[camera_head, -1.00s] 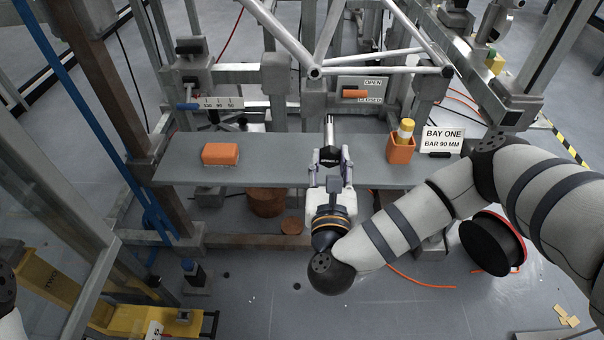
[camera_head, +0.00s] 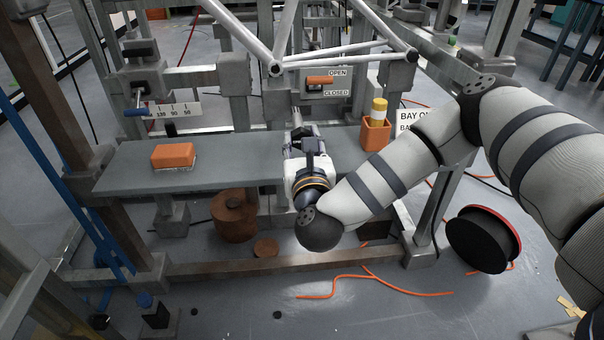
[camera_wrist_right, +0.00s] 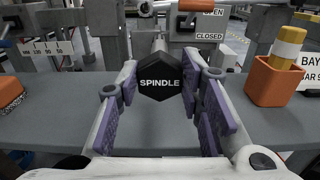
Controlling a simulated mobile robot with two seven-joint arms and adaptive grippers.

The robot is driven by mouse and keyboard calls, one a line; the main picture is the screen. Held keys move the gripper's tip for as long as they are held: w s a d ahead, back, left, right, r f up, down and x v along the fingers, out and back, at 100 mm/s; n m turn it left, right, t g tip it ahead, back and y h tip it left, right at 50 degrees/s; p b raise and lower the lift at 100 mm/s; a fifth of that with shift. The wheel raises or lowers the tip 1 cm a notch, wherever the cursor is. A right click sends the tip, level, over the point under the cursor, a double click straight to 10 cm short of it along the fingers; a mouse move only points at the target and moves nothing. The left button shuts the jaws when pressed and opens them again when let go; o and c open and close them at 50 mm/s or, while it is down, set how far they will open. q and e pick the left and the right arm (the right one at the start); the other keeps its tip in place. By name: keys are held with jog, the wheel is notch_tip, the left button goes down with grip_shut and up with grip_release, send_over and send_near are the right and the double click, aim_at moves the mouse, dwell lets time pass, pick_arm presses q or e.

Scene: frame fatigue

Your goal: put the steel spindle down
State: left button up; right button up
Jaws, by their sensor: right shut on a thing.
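The steel spindle (camera_wrist_right: 160,83) has a black hexagonal end marked SPINDLE and a pale steel shaft pointing away from me. In the right wrist view my right gripper (camera_wrist_right: 160,98) has its purple-padded fingers on either side of the black end, shut on it. In the head view my right gripper (camera_head: 301,135) is over the grey shelf (camera_head: 235,165), and it hides most of the spindle. I cannot tell whether the spindle touches anything beyond. My left gripper is not in view.
An orange block (camera_head: 172,155) lies on the shelf at left. An orange holder (camera_head: 375,134) with a yellow and white cylinder stands at right, before a BAY ONE sign (camera_head: 408,123). Frame tubes (camera_head: 345,60) and an OPEN/CLOSED orange handle (camera_head: 320,80) are behind. The shelf between block and gripper is clear.

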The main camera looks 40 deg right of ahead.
jog(key=shift+w+d+f+b, duration=0.25)
jog(key=shift+d+f, duration=0.15)
jog(key=shift+f, duration=0.2)
jog(key=shift+w+d+f+b, duration=0.2)
jog(key=shift+d+f, duration=0.15)
jog(key=shift+f, duration=0.2)
jog(key=f+b, duration=0.3)
jog(key=f, duration=0.1)
jog(key=shift+w+d, duration=0.15)
jog(key=shift+d, duration=0.15)
jog(key=shift+r, duration=0.2)
jog(key=shift+f, duration=0.2)
jog(key=o, duration=1.3)
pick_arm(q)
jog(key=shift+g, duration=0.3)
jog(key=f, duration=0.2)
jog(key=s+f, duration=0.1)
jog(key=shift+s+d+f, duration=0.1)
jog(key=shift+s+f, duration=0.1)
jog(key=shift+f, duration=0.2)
pick_arm(e)
jog(key=shift+r, duration=0.15)
